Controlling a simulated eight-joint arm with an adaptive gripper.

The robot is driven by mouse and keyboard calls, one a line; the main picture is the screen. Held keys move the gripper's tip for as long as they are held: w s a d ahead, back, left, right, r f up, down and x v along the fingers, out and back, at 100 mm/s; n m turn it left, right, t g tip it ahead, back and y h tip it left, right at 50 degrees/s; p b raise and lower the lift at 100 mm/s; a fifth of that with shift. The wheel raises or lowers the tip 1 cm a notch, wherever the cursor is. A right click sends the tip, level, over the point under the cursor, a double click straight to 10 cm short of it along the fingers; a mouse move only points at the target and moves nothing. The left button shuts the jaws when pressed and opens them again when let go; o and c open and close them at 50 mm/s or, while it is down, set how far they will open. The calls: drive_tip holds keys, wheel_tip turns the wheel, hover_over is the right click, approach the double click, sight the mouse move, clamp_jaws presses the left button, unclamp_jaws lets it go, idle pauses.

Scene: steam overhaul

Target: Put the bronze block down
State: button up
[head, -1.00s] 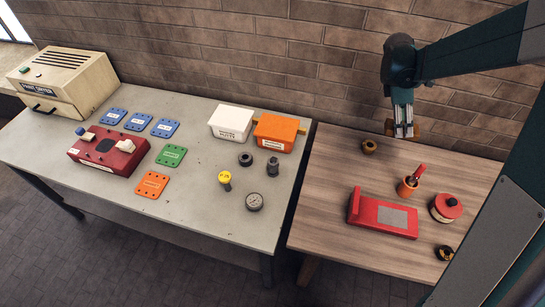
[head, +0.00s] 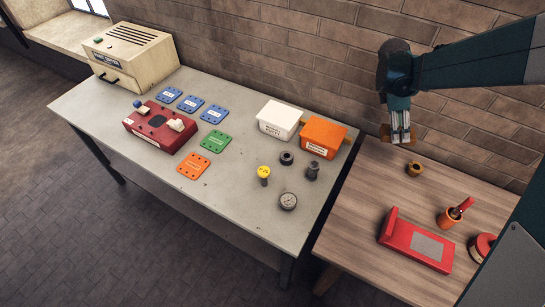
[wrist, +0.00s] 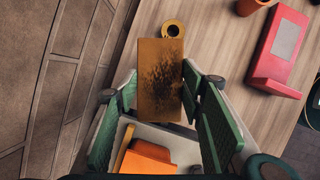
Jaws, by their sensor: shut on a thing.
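The bronze block (wrist: 160,62) is a brown-gold rectangular piece with a dark mottled patch in the wrist view. My gripper (wrist: 162,88) is shut on it, with a green pad at each side. In the head view my gripper (head: 400,138) hangs near the brick wall, above the back left part of the wooden table (head: 365,215). There the block (head: 411,134) shows only partly behind the fingers. It appears raised clear of the tabletop.
A bronze ring (head: 414,168) stands on the wooden table close to the block. A red fixture (head: 415,243), an orange cup (head: 447,217) and a red round tin (head: 482,246) stand farther forward. White (head: 279,119) and orange (head: 323,138) bins sit on the grey table, left of my gripper.

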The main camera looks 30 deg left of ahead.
drive_tip(key=s+a+n+t+y, duration=0.15)
drive_tip(key=s+a, duration=0.35)
drive_tip(key=a, duration=0.8)
drive_tip(key=s+a+n, duration=0.3)
drive_tip(key=s+a, duration=0.3)
drive_tip(key=a, duration=0.7)
drive_tip(key=s+a+n+t, duration=0.1)
drive_tip(key=s+a+n, duration=0.3)
drive_tip(key=a, duration=0.9)
drive_tip(key=s+a+n, duration=0.1)
drive_tip(key=s+a, duration=1)
drive_tip(key=s, duration=0.1)
drive_tip(key=shift+y, duration=0.45)
drive_tip(key=shift+a+f, duration=0.15)
drive_tip(key=shift+f, duration=1.1)
drive_tip(key=shift+a+f, duration=0.15)
drive_tip(key=shift+f, duration=1.1)
drive_tip(key=shift+f, duration=0.1)
drive_tip(key=shift+f+b, duration=0.4)
drive_tip(key=shift+f, duration=2.6)
drive_tip(key=shift+f, duration=0.1)
drive_tip(key=shift+f, duration=1.8)
